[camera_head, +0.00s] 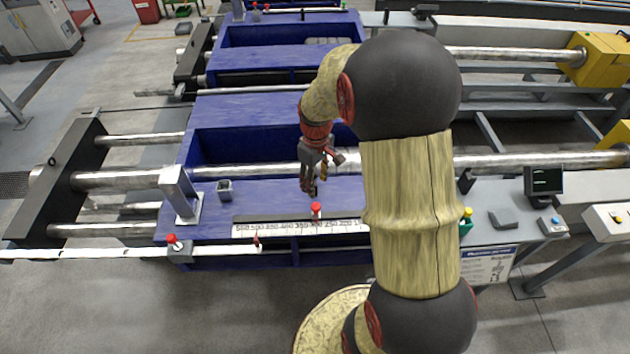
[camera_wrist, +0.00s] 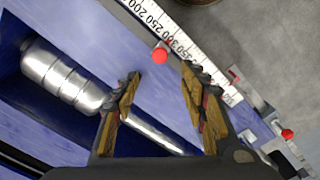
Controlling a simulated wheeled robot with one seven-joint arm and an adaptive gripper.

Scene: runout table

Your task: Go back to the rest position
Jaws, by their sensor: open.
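My gripper (camera_head: 313,183) hangs above the blue runout table (camera_head: 270,190), near the white numbered scale (camera_head: 300,228). In the wrist view my gripper (camera_wrist: 162,77) has its two fingers spread apart, with nothing between them. Below the fingers the wrist view shows the blue table top (camera_wrist: 160,100) and a metal shaft (camera_wrist: 62,75). My arm is bent, and its links cover part of the table in the head view.
A red knob (camera_head: 316,208) stands by the scale, close to my gripper. A small grey box (camera_head: 225,189) and a metal post (camera_head: 180,192) stand further left. A screen (camera_head: 543,181) and a grey block (camera_head: 503,219) are at the right.

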